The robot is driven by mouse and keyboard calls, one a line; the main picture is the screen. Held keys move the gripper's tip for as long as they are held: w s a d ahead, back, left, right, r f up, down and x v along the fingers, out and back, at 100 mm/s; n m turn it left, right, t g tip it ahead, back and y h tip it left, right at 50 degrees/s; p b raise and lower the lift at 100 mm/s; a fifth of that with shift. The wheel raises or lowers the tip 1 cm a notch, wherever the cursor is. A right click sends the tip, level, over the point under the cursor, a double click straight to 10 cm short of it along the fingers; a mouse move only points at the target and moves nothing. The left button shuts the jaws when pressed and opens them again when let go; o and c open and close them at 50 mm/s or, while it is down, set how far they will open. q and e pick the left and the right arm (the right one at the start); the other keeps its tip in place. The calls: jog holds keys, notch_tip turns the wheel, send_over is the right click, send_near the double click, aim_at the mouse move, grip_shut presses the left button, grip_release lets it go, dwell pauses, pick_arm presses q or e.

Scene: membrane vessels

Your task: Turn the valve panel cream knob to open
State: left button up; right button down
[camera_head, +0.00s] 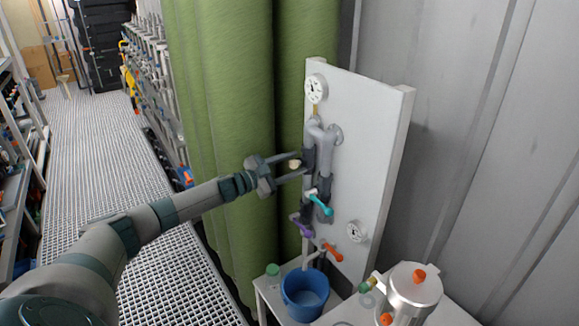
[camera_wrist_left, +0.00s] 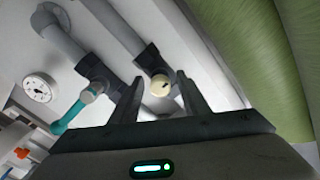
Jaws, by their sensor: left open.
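The cream knob (camera_head: 295,164) sits on a pipe of the white valve panel (camera_head: 372,130). In the left wrist view the cream knob (camera_wrist_left: 160,82) shows round with a small dark mark, ahead of the fingertips. My left gripper (camera_head: 291,165) is open, with one finger above and one below the knob in the head view. In the left wrist view the left gripper's fingers (camera_wrist_left: 160,84) stand on either side of the knob, with a gap to each. Whether the fingertips reach past the knob I cannot tell. My right gripper is not in view.
A teal lever (camera_head: 320,204), a purple lever (camera_head: 301,227) and an orange lever (camera_head: 333,251) sit lower on the panel. A blue bucket (camera_head: 289,293) and a metal pot (camera_head: 413,294) stand below. Green curtains (camera_head: 225,110) hang close behind my left gripper.

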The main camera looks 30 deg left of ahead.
pick_arm(q)
jog(key=shift+b+v, duration=0.45)
jog(key=shift+v, duration=0.4)
jog(key=b+v, duration=0.6)
jog(key=v, duration=0.9)
jog(key=shift+s+a, duration=0.2)
jog(key=shift+s, duration=0.1)
jog(key=shift+f, duration=0.15)
